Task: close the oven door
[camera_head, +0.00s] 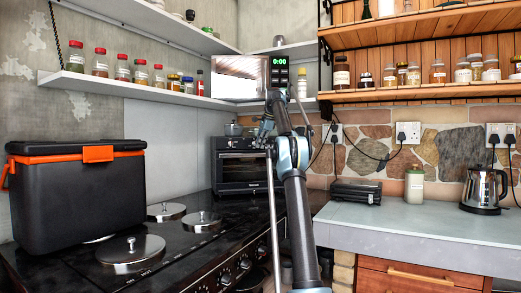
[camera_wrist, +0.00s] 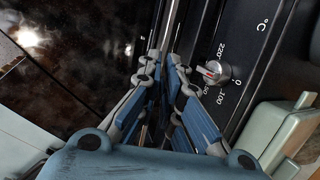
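A small black oven (camera_head: 241,172) with a glass front stands at the back end of the hob; its door looks upright, and my arm partly covers its right side. My gripper (camera_head: 264,140) is in front of its upper right part. In the wrist view, my gripper's blue fingers (camera_wrist: 162,65) lie close together along a thin metal bar (camera_wrist: 167,32). I cannot tell whether they grip it. A black panel with a °C knob (camera_wrist: 213,71) is right of the fingers, and dark glossy glass (camera_wrist: 75,70) is left of them.
The black range (camera_head: 200,245) with lidded plates and front knobs fills the lower left. A black and orange box (camera_head: 75,195) stands on it. A thin upright metal rod (camera_head: 273,225) runs beside my arm. A kettle (camera_head: 484,188) and a toaster (camera_head: 356,191) stand on the right counter.

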